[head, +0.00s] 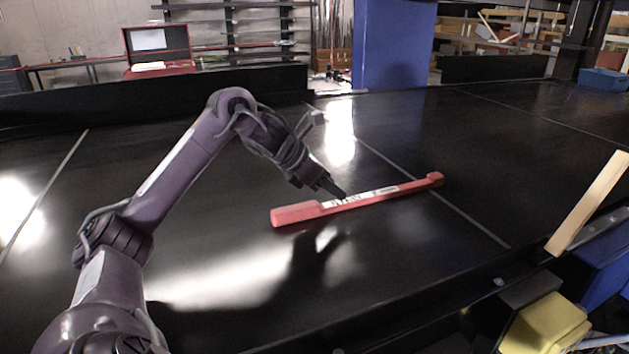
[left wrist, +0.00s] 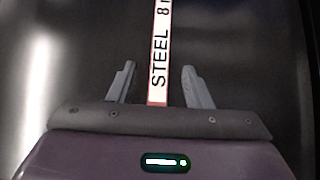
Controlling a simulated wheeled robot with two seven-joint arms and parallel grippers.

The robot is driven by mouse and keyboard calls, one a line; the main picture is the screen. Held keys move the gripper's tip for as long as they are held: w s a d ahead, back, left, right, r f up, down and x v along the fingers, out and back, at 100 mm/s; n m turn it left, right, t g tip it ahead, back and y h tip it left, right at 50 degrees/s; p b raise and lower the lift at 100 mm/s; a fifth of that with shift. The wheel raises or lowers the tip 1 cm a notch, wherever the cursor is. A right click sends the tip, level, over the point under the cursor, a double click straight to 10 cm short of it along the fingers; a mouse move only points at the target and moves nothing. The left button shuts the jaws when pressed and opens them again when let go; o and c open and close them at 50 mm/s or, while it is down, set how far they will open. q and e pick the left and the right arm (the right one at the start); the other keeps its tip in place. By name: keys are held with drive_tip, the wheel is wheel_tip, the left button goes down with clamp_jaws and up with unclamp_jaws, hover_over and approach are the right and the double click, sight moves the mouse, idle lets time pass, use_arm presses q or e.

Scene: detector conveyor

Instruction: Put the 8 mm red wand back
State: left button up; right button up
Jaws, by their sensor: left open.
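The red wand (head: 408,187) lies on the black conveyor belt (head: 215,255), running from lower left to upper right, with a thick handle at its left end and a small block at its right end. It has a white label; in the left wrist view the label (left wrist: 160,50) reads "STEEL 8" with the rest cut off. My left gripper (head: 338,192) is at the middle of the wand, seemingly just above it. In the left wrist view its two fingers (left wrist: 158,85) are apart, with the wand between them and clear of both. My right gripper is not in view.
A wooden strip (head: 588,203) leans at the belt's right edge, near a yellow object (head: 545,325) and blue bins (head: 603,262). A dark wall (head: 255,82) borders the far side. A red case (head: 158,48) stands beyond it. The belt around the wand is clear.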

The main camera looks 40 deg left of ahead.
use_arm(q)
drive_tip(key=b+v, duration=0.1)
drive_tip(key=v, duration=0.5)
drive_tip(key=shift+s+r, duration=0.25)
drive_tip(key=shift+s, duration=0.05)
drive_tip(key=shift+f, duration=0.1)
